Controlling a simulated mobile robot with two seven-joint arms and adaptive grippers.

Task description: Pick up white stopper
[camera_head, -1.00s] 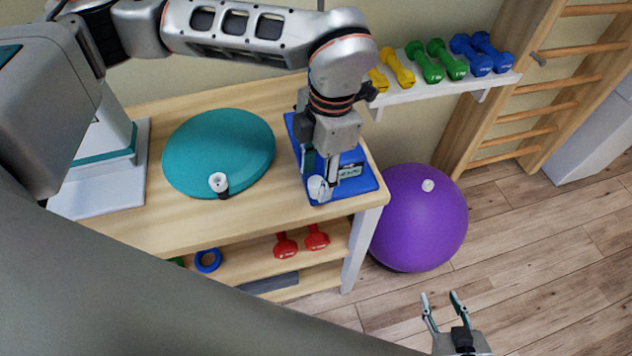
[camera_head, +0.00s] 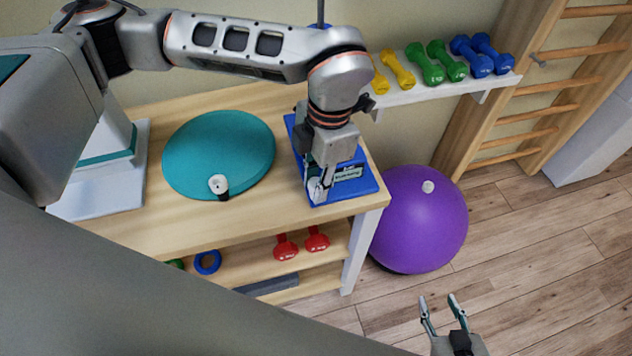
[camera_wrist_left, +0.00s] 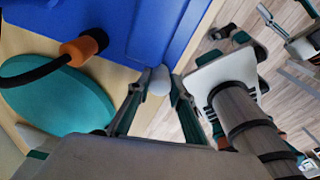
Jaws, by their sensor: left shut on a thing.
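My left gripper (camera_head: 318,190) is over the front of the blue tray (camera_head: 358,190) on the table. It points down and is shut on a small white rounded thing, which looks like the white stopper. In the left wrist view the white stopper (camera_wrist_left: 159,80) sits between the two fingertips (camera_wrist_left: 158,92), with the blue tray (camera_wrist_left: 150,25) beyond it. In the head view the fingers hide most of the stopper. I cannot tell whether it touches the tray. My right gripper (camera_head: 440,312) is open and empty, low over the floor.
A teal disc (camera_head: 218,145) lies left of the tray, with a white-and-black fitting (camera_head: 219,184) at its front edge. A purple ball (camera_head: 415,225) with a white plug (camera_head: 428,187) stands right of the table. A shelf (camera_head: 440,88) holds several dumbbells. An orange-ended black hose (camera_wrist_left: 82,48) shows in the wrist view.

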